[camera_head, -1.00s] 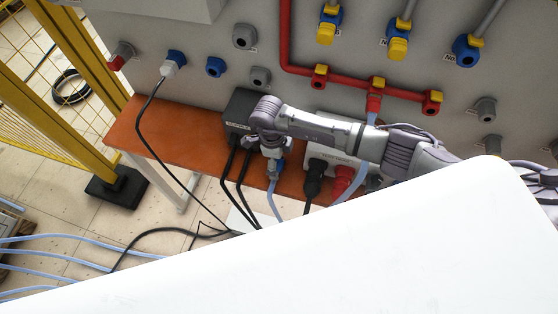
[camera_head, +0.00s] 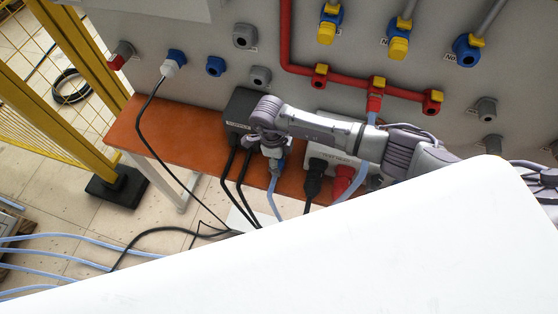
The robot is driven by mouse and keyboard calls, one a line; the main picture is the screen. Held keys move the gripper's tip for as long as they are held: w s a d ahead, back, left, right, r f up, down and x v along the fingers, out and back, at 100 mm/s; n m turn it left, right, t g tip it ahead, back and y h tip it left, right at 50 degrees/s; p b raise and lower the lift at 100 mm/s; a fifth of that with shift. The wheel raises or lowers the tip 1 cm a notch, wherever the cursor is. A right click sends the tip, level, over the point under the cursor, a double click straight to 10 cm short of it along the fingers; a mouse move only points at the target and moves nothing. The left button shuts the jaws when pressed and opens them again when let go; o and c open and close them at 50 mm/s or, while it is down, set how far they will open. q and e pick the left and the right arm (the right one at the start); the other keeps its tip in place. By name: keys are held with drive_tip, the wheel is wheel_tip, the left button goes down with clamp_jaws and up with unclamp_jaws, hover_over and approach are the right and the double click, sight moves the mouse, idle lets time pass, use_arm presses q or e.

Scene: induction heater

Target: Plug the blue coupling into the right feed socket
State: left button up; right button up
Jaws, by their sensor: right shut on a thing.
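My right gripper (camera_head: 272,152) points down over the orange-brown bench. It is shut on the blue coupling (camera_head: 277,165), which has a light blue hose (camera_head: 273,200) hanging below it. The fingers and wrist partly hide the coupling. A red pipe (camera_head: 345,82) on the grey panel has sockets at its left (camera_head: 319,83), middle and right. The right red socket (camera_head: 433,102) shows an open dark mouth, apart from the coupling. A red coupling (camera_head: 374,104) with a light blue hose sits at the middle socket. My left gripper is not in view.
A dark box (camera_head: 240,108) and a pale socket block (camera_head: 338,150) with black and red plugs stand on the bench (camera_head: 150,130) close to my gripper. Black cables and hoses hang nearby. A large white surface (camera_head: 330,250) hides the lower foreground. A yellow fence post (camera_head: 85,90) stands left.

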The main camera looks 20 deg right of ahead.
wheel_tip(320, 180, up, 8)
drive_tip(key=shift+w+r+b, duration=0.1)
drive_tip(key=shift+r+b, duration=0.15)
drive_tip(key=shift+b, duration=0.85)
drive_tip(key=shift+r, duration=0.7)
drive_tip(key=s+d+r+n+t+b, duration=0.1)
drive_tip(key=s+d+r+n, duration=0.2)
drive_tip(key=n, duration=0.9)
drive_tip(key=s+d+r+n+t+y+b, duration=0.1)
drive_tip(key=s+d+r+n, duration=0.1)
drive_tip(key=s+r+n, duration=0.3)
drive_tip(key=shift+s+d+r+n+b, duration=0.3)
drive_tip(key=shift+r+n, duration=1.65)
drive_tip(key=shift+n, duration=1.95)
drive_tip(key=shift+w+d, duration=0.1)
